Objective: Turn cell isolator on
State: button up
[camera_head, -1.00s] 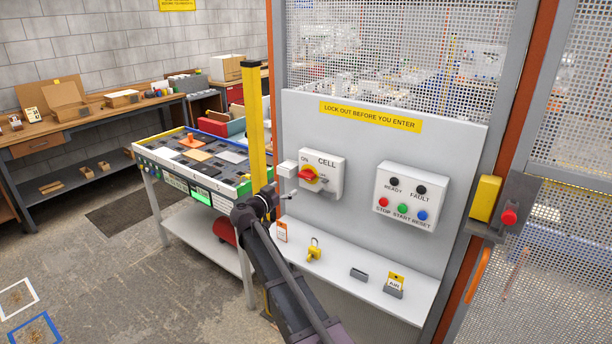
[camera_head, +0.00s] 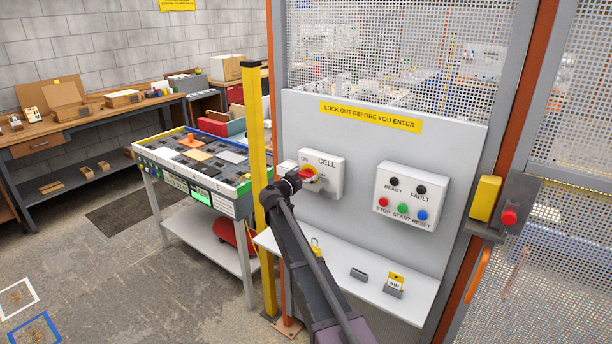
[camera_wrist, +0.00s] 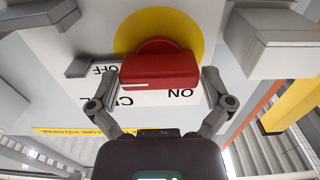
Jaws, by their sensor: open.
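The cell isolator (camera_head: 330,177) is a pale box marked CELL, with ON at its upper left and OFF at its right. Its red rotary handle (camera_wrist: 160,68) sits on a yellow disc (camera_wrist: 190,22) and fills the middle of the wrist view. The ON and OFF labels show upside down there. My gripper (camera_wrist: 160,88) is open, with one finger on each side of the red handle. I cannot tell whether the fingers touch it. In the head view my gripper (camera_head: 300,180) is at the isolator's left front and partly covers the handle.
A control box (camera_head: 405,197) with READY and FAULT lamps and STOP, START and RESET buttons is to the right. A shelf (camera_head: 330,280) below carries a yellow padlock, partly hidden, and an AIR tag (camera_head: 396,281). A yellow post (camera_head: 253,130) stands close to the left.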

jog(key=c, duration=0.9)
jog(key=shift+o, duration=0.2)
jog(key=shift+n, duration=0.4)
jog(key=n, duration=0.4)
jog(key=shift+w+a, duration=0.15)
jog(key=n, duration=0.4)
jog(key=shift+f+n, duration=0.15)
jog(key=shift+n, duration=0.15)
jog(key=n, duration=0.4)
jog(key=shift+w+a+f+n+b, duration=0.1)
jog(key=shift+a+n+b, duration=0.05)
jog(key=shift+n+b, duration=0.15)
jog(key=shift+f+n, duration=0.15)
jog(key=shift+n, duration=1.85)
